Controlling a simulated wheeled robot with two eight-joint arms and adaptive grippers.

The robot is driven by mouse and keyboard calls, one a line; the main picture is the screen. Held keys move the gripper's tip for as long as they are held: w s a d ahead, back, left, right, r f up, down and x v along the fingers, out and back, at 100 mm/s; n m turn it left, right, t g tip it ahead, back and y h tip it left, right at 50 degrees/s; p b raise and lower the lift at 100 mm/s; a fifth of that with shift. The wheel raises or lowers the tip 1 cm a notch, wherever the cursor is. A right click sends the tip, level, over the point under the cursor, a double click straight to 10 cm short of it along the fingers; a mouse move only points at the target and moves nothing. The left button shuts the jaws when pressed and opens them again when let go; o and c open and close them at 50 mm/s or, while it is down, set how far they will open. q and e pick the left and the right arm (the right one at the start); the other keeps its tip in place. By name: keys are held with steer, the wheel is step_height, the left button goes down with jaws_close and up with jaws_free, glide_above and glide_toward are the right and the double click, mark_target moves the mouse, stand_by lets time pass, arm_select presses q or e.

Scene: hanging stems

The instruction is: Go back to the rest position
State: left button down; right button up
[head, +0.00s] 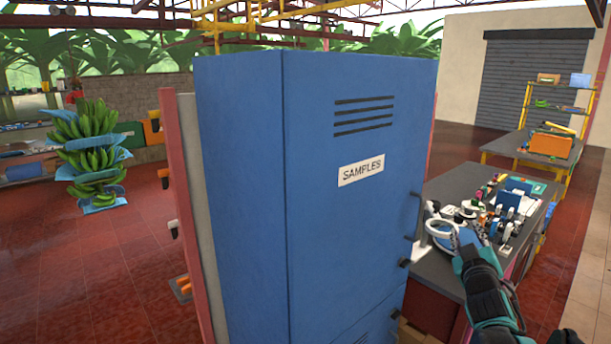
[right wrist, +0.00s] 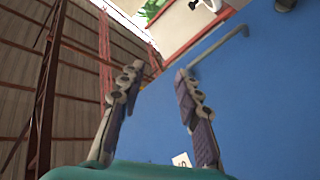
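My right gripper (head: 468,238) is in front of the table on the right side of the head view, just right of the blue cabinet. In the right wrist view its two fingers (right wrist: 158,78) stand apart with nothing between them. The blue cabinet (head: 240,190), labelled SAMPLES, fills the middle of the head view, and its doors look shut. Its blue face and a bar handle (right wrist: 222,46) show beyond the fingers in the right wrist view. My left gripper is not in view.
A dark table (head: 440,188) with a white ring-shaped device (head: 441,228) and small items stands right of the cabinet, close to my right gripper. A hanging banana bunch (head: 92,150) is at the left. Red tiled floor (head: 110,255) is open at the left.

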steer(key=s+a+f+m+g+y, duration=0.1)
steer(key=s+a+f+g, duration=0.4)
steer(key=s+a+f, duration=0.5)
steer(key=s+a+f+m+g+y, duration=0.2)
steer(key=s+a+f+g+y, duration=0.2)
steer(key=s+a+f, duration=0.6)
steer(key=s+f+g, duration=0.1)
steer(key=s+f, duration=0.4)
steer(key=s, duration=0.3)
steer(key=shift+s+a+f+y, duration=0.3)
steer(key=shift+s+a+f, duration=0.1)
